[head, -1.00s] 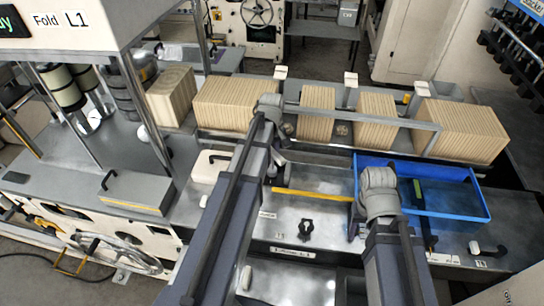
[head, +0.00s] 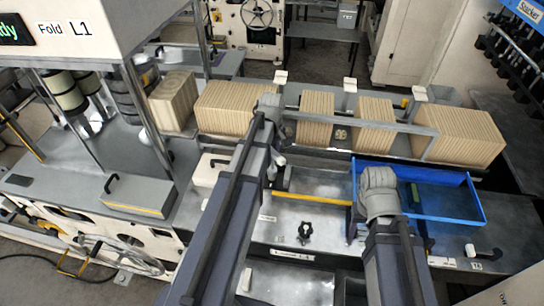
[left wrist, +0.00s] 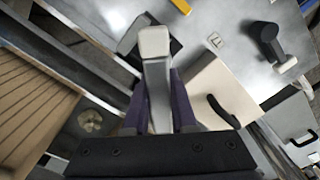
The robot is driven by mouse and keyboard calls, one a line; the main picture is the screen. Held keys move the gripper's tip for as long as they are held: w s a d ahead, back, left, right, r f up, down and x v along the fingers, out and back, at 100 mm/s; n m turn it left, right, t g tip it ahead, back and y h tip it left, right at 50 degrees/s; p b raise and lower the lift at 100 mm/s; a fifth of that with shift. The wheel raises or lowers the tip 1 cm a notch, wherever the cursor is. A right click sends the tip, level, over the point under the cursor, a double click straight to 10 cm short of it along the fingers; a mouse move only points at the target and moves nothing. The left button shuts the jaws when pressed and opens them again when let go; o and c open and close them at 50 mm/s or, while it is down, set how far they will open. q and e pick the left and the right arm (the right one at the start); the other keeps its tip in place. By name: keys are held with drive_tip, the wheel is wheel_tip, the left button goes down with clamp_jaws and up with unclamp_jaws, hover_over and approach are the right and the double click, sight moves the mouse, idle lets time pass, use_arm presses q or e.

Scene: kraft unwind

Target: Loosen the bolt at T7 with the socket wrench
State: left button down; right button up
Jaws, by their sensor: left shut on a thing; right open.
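My left gripper (left wrist: 160,98) is shut on a light grey bar with a whitish end (left wrist: 154,42) in the left wrist view. I cannot tell whether this bar is the socket wrench. In the head view my left gripper (head: 278,163) is mostly hidden behind its own arm, over the near edge of the rail. My right gripper (head: 362,222) is open beside the blue tray, its fingers largely hidden by my wrist. A black knob-like fitting (head: 304,231) stands on the grey deck between my arms. No T7 label is readable, and I cannot make out the bolt.
The blue tray (head: 484,205) stands at the right, with a dark green-topped thing (head: 415,195) in it. Several kraft blocks (head: 376,124) stand behind the metal rail (head: 390,124). A cream box with a black handle (head: 210,169) is left of my left arm. A black-handled lever (head: 485,253) sits front right.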

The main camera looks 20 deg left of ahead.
use_arm(q)
drive_tip(key=shift+r+p, duration=1.2)
drive_tip(key=shift+r, duration=0.2)
drive_tip(key=shift+f, duration=0.1)
